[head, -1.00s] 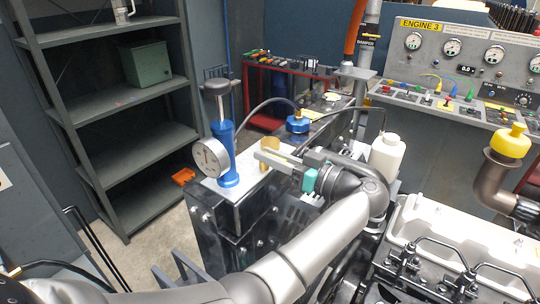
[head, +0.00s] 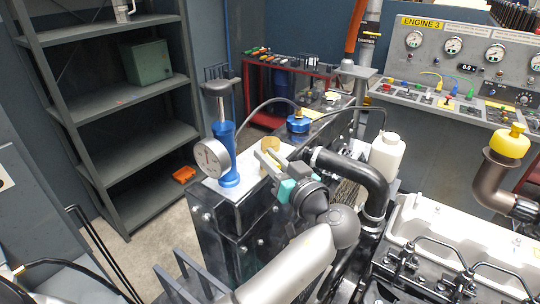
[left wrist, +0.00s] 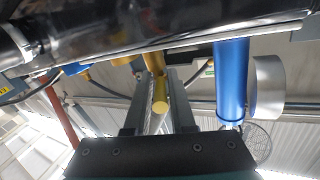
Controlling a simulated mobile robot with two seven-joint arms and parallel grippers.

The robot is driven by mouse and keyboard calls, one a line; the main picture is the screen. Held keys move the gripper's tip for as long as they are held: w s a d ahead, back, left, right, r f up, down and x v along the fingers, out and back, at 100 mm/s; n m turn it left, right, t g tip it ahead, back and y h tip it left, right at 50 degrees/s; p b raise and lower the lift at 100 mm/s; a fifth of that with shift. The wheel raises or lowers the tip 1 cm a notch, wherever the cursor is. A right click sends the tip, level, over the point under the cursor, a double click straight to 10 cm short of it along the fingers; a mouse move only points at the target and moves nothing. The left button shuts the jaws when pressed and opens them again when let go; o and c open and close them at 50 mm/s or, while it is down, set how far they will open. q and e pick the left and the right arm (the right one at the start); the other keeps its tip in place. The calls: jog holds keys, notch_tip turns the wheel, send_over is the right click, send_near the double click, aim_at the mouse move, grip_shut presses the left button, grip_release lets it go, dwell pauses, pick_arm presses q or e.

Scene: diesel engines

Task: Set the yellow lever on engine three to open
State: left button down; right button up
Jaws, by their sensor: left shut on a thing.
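In the left wrist view, a yellow lever (left wrist: 160,95) lies between the two dark fingers of my left gripper (left wrist: 155,82), which is shut on it. The lever runs back toward brass-coloured parts (left wrist: 148,62) beyond the fingertips. In the head view my left gripper (head: 270,160) is just in front of a brass-coloured piece (head: 270,146) on the engine's left block. The lever itself is hard to make out there, and its setting is not readable. The "ENGINE 3" label (head: 422,23) is on the panel behind. My right gripper is not in view.
A blue pump (head: 223,155) with a round gauge (head: 211,157) stands close left of the gripper. A black hose (head: 365,175) and a white bottle (head: 386,155) are to the right. Grey shelves (head: 110,105) stand at the left.

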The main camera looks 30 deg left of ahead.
pick_arm(q)
jog(key=m+t+h, duration=0.2)
jog(key=t, duration=0.1)
jog(key=m+t+h, duration=0.1)
jog(key=shift+s+a+r+h, duration=0.1)
jog(key=shift+s+a+h, duration=0.15)
jog(key=shift+h, duration=0.05)
jog(key=shift+a+r+m+t+h, duration=0.1)
jog(key=shift+a+m+t+h, duration=0.05)
jog(key=shift+m+t+h, duration=1.4)
jog(key=shift+m+h, duration=0.25)
jog(key=shift+h, duration=0.2)
jog(key=c, duration=0.8)
grip_release()
jog(key=shift+c, duration=0.2)
jog(key=shift+f, duration=0.2)
